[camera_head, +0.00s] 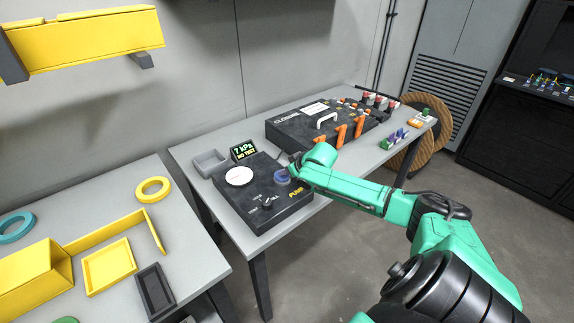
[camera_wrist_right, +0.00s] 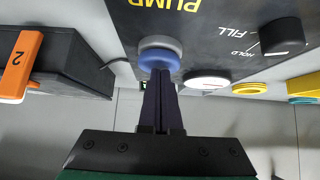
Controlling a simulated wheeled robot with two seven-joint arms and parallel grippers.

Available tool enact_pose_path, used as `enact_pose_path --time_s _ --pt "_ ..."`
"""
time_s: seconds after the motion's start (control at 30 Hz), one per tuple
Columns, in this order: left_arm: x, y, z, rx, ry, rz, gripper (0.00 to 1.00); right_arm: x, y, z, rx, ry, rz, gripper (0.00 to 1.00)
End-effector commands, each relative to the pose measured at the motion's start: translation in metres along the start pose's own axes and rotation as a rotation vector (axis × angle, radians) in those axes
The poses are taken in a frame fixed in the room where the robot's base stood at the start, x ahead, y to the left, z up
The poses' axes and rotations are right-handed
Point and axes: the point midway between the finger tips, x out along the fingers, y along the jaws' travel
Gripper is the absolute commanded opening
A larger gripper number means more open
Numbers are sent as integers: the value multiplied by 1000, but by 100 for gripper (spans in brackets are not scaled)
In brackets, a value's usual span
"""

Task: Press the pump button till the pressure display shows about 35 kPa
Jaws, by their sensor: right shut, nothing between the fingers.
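The black pump box (camera_head: 262,212) sits on the grey table, with PUMP printed on top. Its small display (camera_head: 244,150) shows 7 kPa, with a line below that seems to read NO TEST. The blue round pump button (camera_head: 281,177) is on the box's right part; it also shows in the right wrist view (camera_wrist_right: 158,58). My right gripper (camera_wrist_right: 161,76) is shut and empty, its fingertips at the button's edge. I cannot tell whether they touch it. In the head view the right gripper (camera_head: 291,168) is beside the button. My left gripper is out of view.
A HOLD/FILL knob (camera_head: 267,203) and a white round dial (camera_head: 239,176) are on the box. A dark closure case (camera_head: 290,128) with orange clamps lies to the right. A second table with yellow trays (camera_head: 108,267) is at left.

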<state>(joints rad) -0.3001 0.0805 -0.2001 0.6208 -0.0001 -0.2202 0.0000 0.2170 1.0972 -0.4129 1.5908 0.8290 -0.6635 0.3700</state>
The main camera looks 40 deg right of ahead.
Motion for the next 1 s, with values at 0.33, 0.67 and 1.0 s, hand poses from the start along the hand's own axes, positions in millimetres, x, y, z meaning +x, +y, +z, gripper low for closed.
enact_pose_path --time_s 0.33,0.67,1.0 --pt "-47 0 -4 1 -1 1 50 -42 0 -26 -5 -9 5 0" --pt "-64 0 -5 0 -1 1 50 -95 -1 -30 0 -5 3 0" --pt "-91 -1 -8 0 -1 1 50 -127 -2 -32 2 1 -1 0"
